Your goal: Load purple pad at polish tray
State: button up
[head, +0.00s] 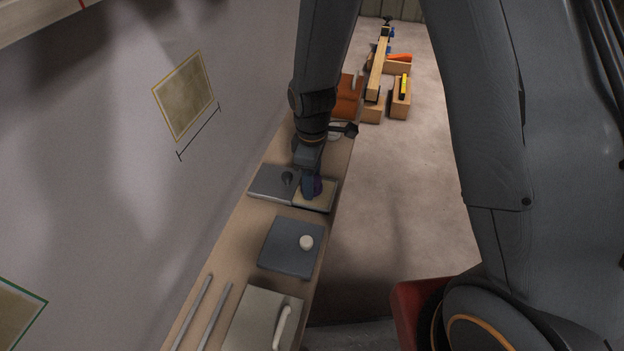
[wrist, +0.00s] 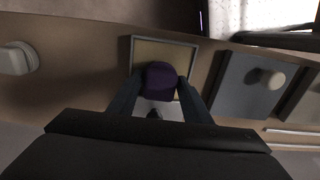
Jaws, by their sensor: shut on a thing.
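The purple pad (wrist: 159,82) is between the fingers of my gripper (wrist: 157,90) in the wrist view. In the head view a small part of the purple pad (head: 318,185) shows beside my gripper (head: 312,188). My gripper is shut on it. It is over a shallow tray with a tan inside and a grey rim (head: 331,206), which seems to be the polish tray; the tray also shows in the wrist view (wrist: 180,54). I cannot tell whether the pad touches the tray's surface.
A grey plate with a dark knob (head: 268,184) adjoins the tray on the left. Nearer are a dark grey plate (head: 285,258) with a cream knob (head: 306,242), a pale board with a handle (head: 250,325) and two metal rods (head: 194,312). An orange-brown box (head: 347,100) stands farther along the bench.

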jog(key=shift+f, duration=0.45)
dwell(1.6)
jog(key=shift+r, duration=0.1)
jog(key=shift+r+p, duration=2.95)
jog(key=shift+r, duration=0.5)
